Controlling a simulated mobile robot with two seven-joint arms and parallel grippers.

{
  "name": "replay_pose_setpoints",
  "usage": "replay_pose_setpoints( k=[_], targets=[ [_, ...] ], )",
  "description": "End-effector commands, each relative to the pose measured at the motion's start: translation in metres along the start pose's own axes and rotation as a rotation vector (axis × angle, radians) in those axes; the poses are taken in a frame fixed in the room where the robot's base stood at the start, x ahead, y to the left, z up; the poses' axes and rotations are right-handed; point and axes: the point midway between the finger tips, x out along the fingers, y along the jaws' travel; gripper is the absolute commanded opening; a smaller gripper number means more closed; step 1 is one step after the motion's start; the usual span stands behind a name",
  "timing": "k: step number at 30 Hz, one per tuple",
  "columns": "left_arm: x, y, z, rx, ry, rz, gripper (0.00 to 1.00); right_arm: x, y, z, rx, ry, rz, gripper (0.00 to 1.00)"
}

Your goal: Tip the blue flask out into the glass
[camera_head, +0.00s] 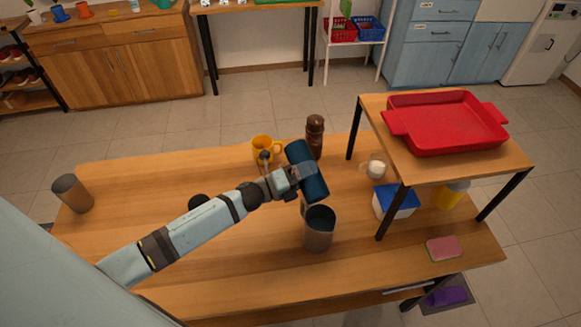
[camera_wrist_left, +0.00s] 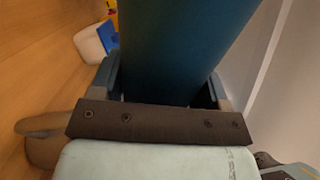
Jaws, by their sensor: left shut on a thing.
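The blue flask (camera_head: 307,165) is held in my left gripper (camera_head: 296,177), above the table. It is tilted in the head view, with its lower end near the rim of a dark grey see-through glass (camera_head: 318,238). The glass stands upright on the table. I cannot tell whether anything is coming out of the flask or what is in the glass. In the left wrist view, the flask (camera_wrist_left: 180,45) fills the space between the fingers of my left gripper (camera_wrist_left: 163,85). My right gripper is not in view.
On the wooden table (camera_head: 140,240), a yellow mug (camera_head: 263,147) and a brown bottle (camera_head: 315,137) stand behind the flask. A brown cup (camera_head: 72,193) is far left.

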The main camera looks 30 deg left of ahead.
Motion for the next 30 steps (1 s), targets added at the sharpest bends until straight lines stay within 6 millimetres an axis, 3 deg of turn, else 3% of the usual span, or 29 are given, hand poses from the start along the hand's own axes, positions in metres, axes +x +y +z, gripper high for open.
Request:
replay_pose_setpoints(
  k=[30],
  targets=[
    [-0.0003, 0.0047, 0.0078, -0.135, -0.015, -0.001, 0.33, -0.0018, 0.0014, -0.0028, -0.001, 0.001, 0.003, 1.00]
  ],
)
